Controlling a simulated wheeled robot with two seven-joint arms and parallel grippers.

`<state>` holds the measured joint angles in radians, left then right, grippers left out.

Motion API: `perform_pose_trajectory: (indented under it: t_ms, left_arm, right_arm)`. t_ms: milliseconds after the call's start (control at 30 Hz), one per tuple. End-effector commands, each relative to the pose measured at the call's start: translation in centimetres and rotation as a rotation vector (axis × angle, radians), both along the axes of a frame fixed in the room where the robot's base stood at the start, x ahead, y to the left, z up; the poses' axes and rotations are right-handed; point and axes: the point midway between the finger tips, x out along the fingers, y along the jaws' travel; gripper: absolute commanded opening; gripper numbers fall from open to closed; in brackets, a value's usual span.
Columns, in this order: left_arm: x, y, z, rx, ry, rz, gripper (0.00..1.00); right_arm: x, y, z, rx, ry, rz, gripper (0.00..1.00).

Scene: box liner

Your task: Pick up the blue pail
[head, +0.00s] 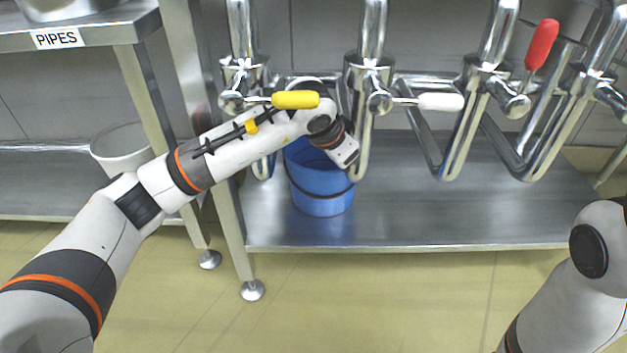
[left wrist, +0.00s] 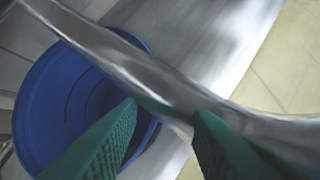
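The blue pail (head: 322,195) stands upright on the lower metal shelf, under the pipes, with a dark handle across its front. In the head view my left arm reaches in from the left, and its wrist end is over the pail's rim; the fingers cannot be made out there. In the left wrist view the green fingers of my left gripper (left wrist: 166,112) are apart, with nothing held between them. The pail (left wrist: 55,105) lies beyond, mostly to the left, behind the left finger. A metal pipe (left wrist: 110,58) crosses in front of it. My right gripper is out of view.
Shiny vertical pipes with yellow (head: 296,100), white (head: 441,102) and red (head: 542,44) valve handles hang above the metal shelf (head: 430,225). A whitish bucket (head: 120,150) stands at left below the PIPES label (head: 57,38). The shelf right of the pail is clear.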

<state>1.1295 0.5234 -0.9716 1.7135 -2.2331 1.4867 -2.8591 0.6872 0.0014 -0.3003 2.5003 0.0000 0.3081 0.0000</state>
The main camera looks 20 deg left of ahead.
Motion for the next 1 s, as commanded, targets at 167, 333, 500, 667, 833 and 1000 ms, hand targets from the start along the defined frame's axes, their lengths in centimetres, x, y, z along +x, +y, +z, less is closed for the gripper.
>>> perform_pose_trajectory:
  t_ms: [167, 333, 500, 667, 833, 1000]
  left_arm:
    - [0.9, -0.4, -2.0, 0.000, 0.001, -0.001, 0.32]
    - [1.9, -0.5, -3.6, -0.002, 0.003, 0.000, 0.32]
    - [3.1, -0.6, -5.3, -0.004, 0.003, 0.000, 0.32]
    - [3.8, -0.9, -6.1, -0.004, 0.001, 0.000, 0.32]
    - [3.9, -0.8, -5.9, -0.003, 0.001, 0.001, 0.32]
    - [3.8, -0.8, -6.0, -0.002, 0.002, 0.001, 0.17]
  right_arm:
    - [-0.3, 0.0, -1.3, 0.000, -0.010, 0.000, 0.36]
    - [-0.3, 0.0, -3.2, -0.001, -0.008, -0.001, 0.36]
    - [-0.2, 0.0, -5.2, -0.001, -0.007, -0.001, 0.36]
    - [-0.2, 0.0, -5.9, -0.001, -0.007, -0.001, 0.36]
    - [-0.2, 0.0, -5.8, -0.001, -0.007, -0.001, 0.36]
    - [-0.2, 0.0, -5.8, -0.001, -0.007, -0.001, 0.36]
